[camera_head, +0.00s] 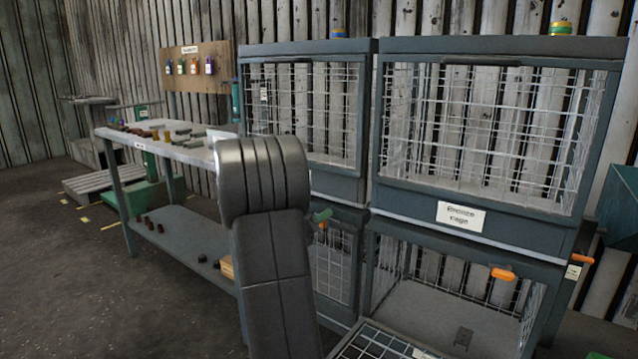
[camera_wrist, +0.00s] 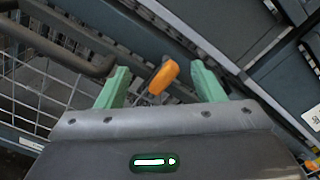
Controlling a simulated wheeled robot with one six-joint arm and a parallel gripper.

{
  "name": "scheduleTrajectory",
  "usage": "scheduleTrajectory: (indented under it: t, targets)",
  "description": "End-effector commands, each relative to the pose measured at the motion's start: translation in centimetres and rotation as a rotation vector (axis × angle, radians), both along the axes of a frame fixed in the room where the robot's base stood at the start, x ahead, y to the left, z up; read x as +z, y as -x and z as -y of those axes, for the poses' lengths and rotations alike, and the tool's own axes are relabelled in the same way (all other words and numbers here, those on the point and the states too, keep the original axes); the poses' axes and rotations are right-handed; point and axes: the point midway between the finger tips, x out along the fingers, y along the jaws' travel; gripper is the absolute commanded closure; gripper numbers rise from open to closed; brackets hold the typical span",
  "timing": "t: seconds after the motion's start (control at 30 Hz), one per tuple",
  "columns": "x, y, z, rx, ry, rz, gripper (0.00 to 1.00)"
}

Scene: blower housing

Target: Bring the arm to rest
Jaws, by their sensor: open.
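My arm rises in the middle of the head view, in front of the bench and the left cage. My gripper (camera_wrist: 161,84) shows in the wrist view with its two green fingers spread apart. An orange handle (camera_wrist: 163,76) shows in the gap between the fingertips, with clear space on both sides of it. I cannot tell how far beyond the tips it lies. In the head view the gripper is mostly hidden behind my arm; a small green piece beside the arm may be a fingertip.
Mesh cages (camera_head: 478,140) stand close on the right, with an orange handle (camera_head: 503,274) on the lower one. A mesh panel (camera_head: 380,345) lies low in front. A workbench (camera_head: 185,152) with small parts stands left. Floor (camera_head: 60,290) at front left is clear.

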Motion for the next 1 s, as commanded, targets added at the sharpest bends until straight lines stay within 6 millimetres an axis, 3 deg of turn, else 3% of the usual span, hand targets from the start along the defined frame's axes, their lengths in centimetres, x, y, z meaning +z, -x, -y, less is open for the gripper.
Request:
scheduleTrajectory:
  t: [0.6, 1.0]
  targets:
    - [0.60, 0.01, 0.00, 0.000, -0.400, 0.290, 0.38]
    - [0.67, 0.04, 0.05, 0.000, -0.548, 0.399, 0.38]
